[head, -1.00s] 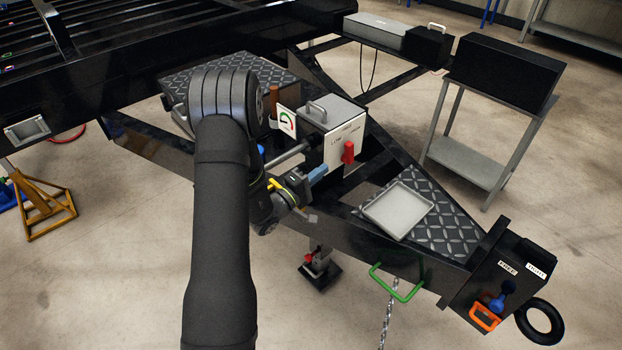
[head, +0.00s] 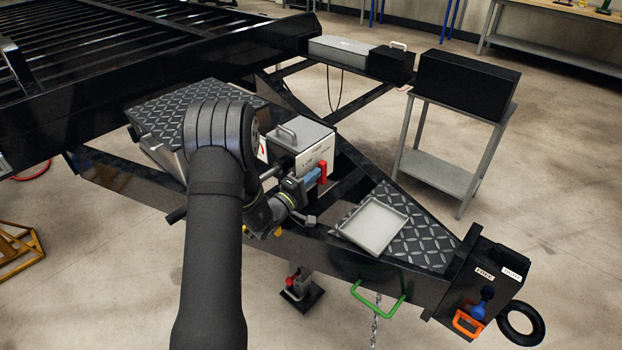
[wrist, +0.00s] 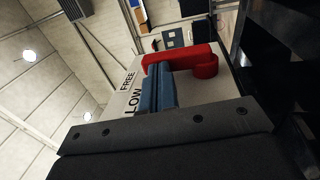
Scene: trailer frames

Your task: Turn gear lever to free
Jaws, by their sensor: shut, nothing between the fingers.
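The red gear lever (head: 323,171) is on the front of a grey gear box (head: 312,160) with a handle on top. In the wrist view the lever (wrist: 190,58) is L-shaped, and the labels FREE (wrist: 127,82) and LOW (wrist: 134,103) show on the panel. My gripper (head: 314,178) is shut and empty, right beside the lever in the head view. Its blue fingers (wrist: 158,92) overlap the lever's edge in the wrist view; I cannot tell if they touch it. My arm hides part of the box's left side.
A grey tray (head: 373,223) lies on the tread plate right of the box. A hitch box (head: 455,296) with FREE and another label, a blue lever (head: 482,303) and an orange handle (head: 467,322) is at the front right. A green handle (head: 378,303) sticks out below.

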